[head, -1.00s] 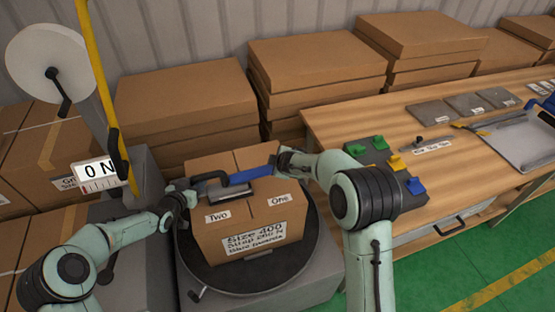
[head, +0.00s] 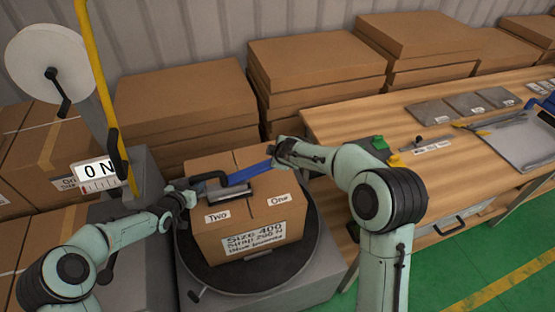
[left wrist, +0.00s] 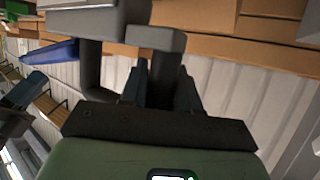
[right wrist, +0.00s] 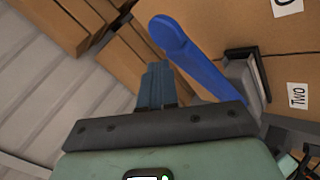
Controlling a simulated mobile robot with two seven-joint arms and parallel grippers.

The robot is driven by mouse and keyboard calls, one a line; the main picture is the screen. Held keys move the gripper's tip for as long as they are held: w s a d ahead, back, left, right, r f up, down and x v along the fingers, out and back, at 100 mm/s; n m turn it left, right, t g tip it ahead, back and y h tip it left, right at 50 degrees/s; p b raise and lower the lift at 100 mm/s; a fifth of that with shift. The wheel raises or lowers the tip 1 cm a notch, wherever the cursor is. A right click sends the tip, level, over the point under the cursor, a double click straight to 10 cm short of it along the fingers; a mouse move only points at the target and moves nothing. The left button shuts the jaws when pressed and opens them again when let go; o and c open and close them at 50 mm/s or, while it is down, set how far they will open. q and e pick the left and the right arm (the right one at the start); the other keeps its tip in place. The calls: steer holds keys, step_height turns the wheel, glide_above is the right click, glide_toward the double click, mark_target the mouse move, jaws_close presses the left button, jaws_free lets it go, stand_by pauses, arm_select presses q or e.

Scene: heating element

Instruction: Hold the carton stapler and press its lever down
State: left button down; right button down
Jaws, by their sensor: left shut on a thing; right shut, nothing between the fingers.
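The carton stapler (head: 236,190) lies on top of a closed cardboard carton (head: 213,234), with a metal base, a black handle and a long blue lever (head: 250,172). My left gripper (head: 188,194) is shut on the stapler's black handle at its left end; in the left wrist view the dark handle (left wrist: 166,75) runs between the fingers. My right gripper (head: 276,158) is at the lever's far right end. In the right wrist view its fingers (right wrist: 155,80) are together and empty, beside the lever (right wrist: 188,55); contact cannot be told.
The carton stands on a round dark turntable (head: 305,258). A wooden workbench (head: 330,122) with tools and colored blocks is at right. Stacks of flat cartons (head: 187,95) stand behind. A yellow pole (head: 99,75) and a white reel (head: 47,60) rise at left.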

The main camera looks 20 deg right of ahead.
steer(key=shift+a, duration=0.2)
arm_select(q)
steer(key=shift+d, duration=0.1)
arm_select(e)
steer(key=shift+a+r, duration=0.2)
steer(key=shift+r, duration=0.65)
steer(key=shift+a+r, duration=0.25)
steer(key=shift+r, duration=0.55)
steer(key=shift+a+r, duration=0.2)
steer(key=shift+r, duration=0.65)
arm_select(q)
steer(key=shift+s, duration=0.1)
arm_select(e)
steer(key=s+d+r+m+g, duration=0.3)
steer(key=r+m, duration=0.4)
steer(key=m, duration=0.5)
steer(key=d+g, duration=0.1)
steer(key=g, duration=0.1)
steer(key=shift+r+m+g, duration=0.3)
steer(key=shift+r+g, duration=0.05)
steer(key=shift+g, duration=0.05)
